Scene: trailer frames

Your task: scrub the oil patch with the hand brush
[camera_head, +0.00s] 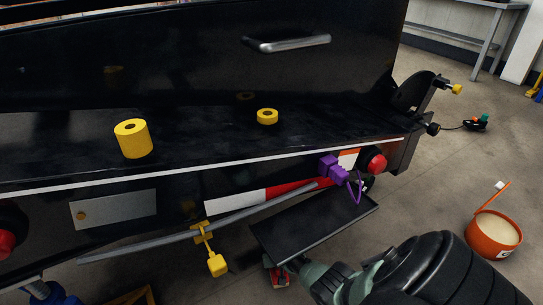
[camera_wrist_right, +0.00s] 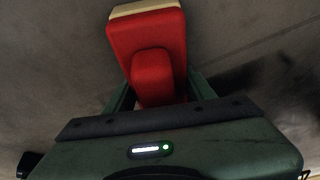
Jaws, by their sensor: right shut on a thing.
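The hand brush (camera_wrist_right: 147,50) has a red body and a cream edge at its far end. My right gripper (camera_wrist_right: 150,95) is shut on its narrower red part, with green fingers on both sides. In the head view a bit of the red brush (camera_head: 279,278) shows beside my right gripper (camera_head: 291,266), below the black tray. A dark patch (camera_wrist_right: 255,78) lies on the grey floor right of the brush in the wrist view. I cannot tell whether it is oil or shadow. My left gripper is not in view.
A black trailer frame (camera_head: 180,110) fills the upper left, with yellow rolls (camera_head: 133,139) on its deck. A flat black tray (camera_head: 315,222) is just above my right gripper in the picture. An orange bucket (camera_head: 494,235) stands at the right. Floor between is clear.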

